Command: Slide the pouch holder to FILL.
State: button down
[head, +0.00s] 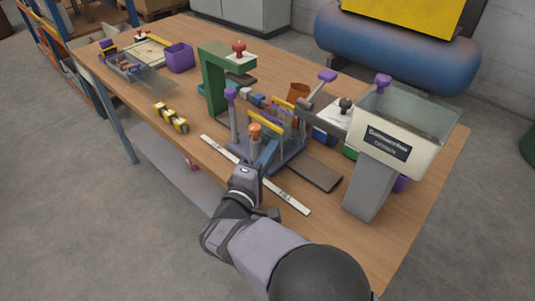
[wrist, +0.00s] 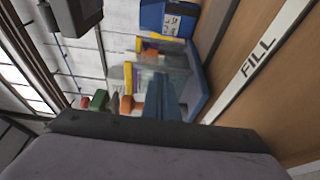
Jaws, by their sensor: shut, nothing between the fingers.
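The pouch holder (head: 277,152) is a blue-grey carriage with clear walls and a yellow bar. It stands by the near table edge, behind a white strip. An orange knob (head: 255,132) rises at its near side. The strip carries the word FILL (head: 285,196) toward its right end, right of the holder. My gripper (head: 247,167) is shut and empty, just in front of the holder's near side; I cannot tell whether it touches. In the wrist view the holder (wrist: 190,75) is close ahead, and FILL (wrist: 258,58) is to the right.
A hopper (head: 400,135) on a grey stand is at the right. A green press frame (head: 215,85) with a red knob stands behind left. A yellow-black block (head: 170,117) lies left on the table. A dark flat plate (head: 315,172) lies right of the holder.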

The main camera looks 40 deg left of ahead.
jog(key=d+b, duration=0.7)
jog(key=d, duration=0.7)
jog(key=shift+f, duration=0.1)
jog(key=shift+s+d+f+b, duration=0.15)
jog(key=shift+s+b, duration=0.25)
jog(key=shift+s, duration=0.3)
jog(key=v, duration=0.3)
jog(key=b+v, duration=0.1)
jog(key=v, duration=0.4)
jog(key=shift+s+r+b, duration=0.3)
jog(key=shift+s, duration=0.05)
